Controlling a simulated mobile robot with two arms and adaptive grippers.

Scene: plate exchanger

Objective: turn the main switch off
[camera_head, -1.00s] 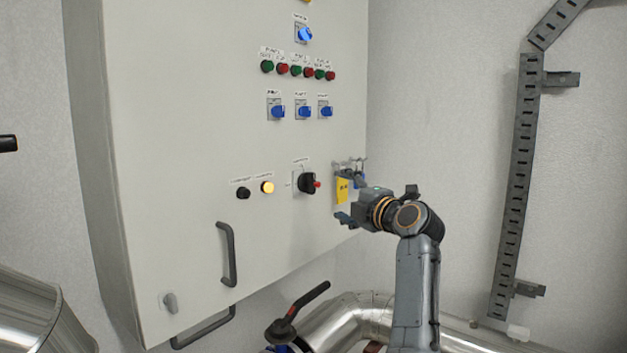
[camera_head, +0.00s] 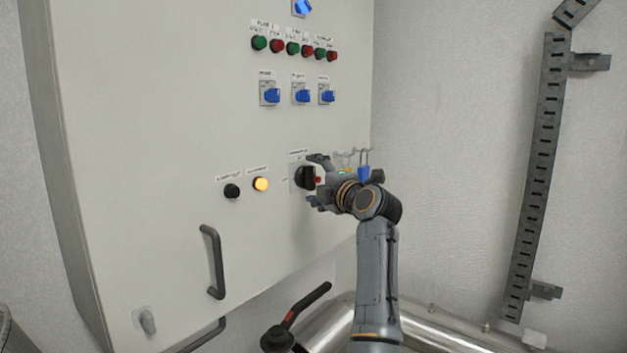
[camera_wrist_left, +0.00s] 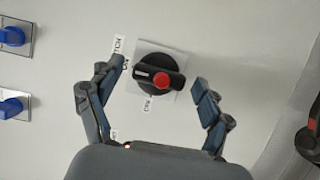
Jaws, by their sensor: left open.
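The main switch (camera_head: 304,176) is a black rotary knob with a red spot at one end, on a pale plate low on the cabinet door. In the left wrist view the switch (camera_wrist_left: 150,73) shows between the fingers, its black bar lying roughly across the picture. My left gripper (camera_head: 315,181) is open in front of the switch, one finger above and one below. In the wrist view the fingers (camera_wrist_left: 157,75) are spread on either side of the knob, with gaps visible; no contact shows. My right gripper is not in view.
A blue padlock (camera_head: 364,174) hangs on hooks right of the switch, close to my gripper. A lit yellow lamp (camera_head: 261,184) and a black button (camera_head: 232,191) sit to the left. Blue selector switches (camera_head: 302,96) are above. A door handle (camera_head: 213,262) protrudes lower left.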

